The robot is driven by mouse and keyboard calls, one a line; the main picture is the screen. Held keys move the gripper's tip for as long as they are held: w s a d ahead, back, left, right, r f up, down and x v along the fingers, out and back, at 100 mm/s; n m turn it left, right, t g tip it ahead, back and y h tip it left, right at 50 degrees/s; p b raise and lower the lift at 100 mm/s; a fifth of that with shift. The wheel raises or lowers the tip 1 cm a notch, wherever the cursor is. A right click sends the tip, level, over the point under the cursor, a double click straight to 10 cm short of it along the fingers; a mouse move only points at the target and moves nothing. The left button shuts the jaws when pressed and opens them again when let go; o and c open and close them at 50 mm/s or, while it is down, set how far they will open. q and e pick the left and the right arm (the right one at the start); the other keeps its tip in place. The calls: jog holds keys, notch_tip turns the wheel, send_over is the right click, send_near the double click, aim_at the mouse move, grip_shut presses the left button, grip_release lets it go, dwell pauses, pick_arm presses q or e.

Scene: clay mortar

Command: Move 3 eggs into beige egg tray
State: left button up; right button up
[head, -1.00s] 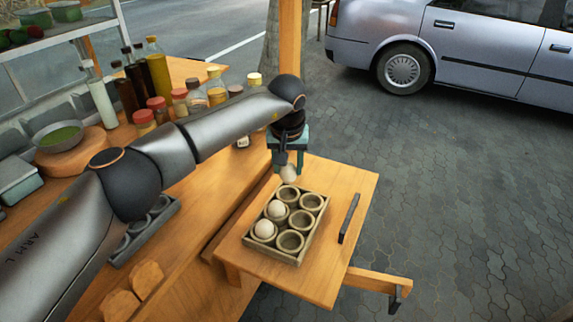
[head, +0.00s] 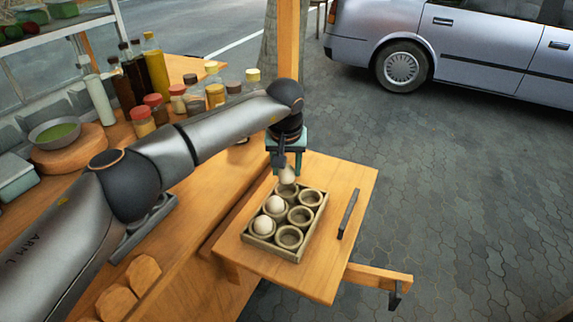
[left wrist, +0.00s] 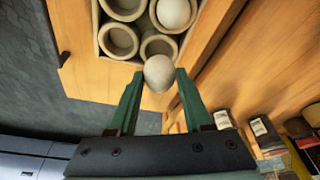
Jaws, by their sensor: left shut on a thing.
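The beige egg tray (head: 299,252) lies on the small wooden side table, with two rows of round cups. Two pale eggs sit in neighbouring cups of its left row, one egg (head: 264,225) in the near cup and another egg (head: 275,204) in the middle cup. My left gripper (head: 284,167) is shut on a third egg (head: 287,175), just above the far cup of that row. In the left wrist view this egg (left wrist: 158,73) sits between the green fingertips, overlapping the tray's edge. Whether it touches the cup is unclear. My right gripper is out of view.
A dark grey tray (head: 130,240) on the counter is partly hidden by my left arm. Bottles and jars (head: 160,105) crowd the counter behind the arm. A dark handle (head: 349,213) lies right of the egg tray.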

aim_at(287, 179)
pick_arm(q)
jog(key=shift+f+b, duration=1.2)
jog(key=shift+f, duration=0.75)
dwell(1.1)
jog(key=o, duration=0.9)
jog(key=shift+c, duration=0.2)
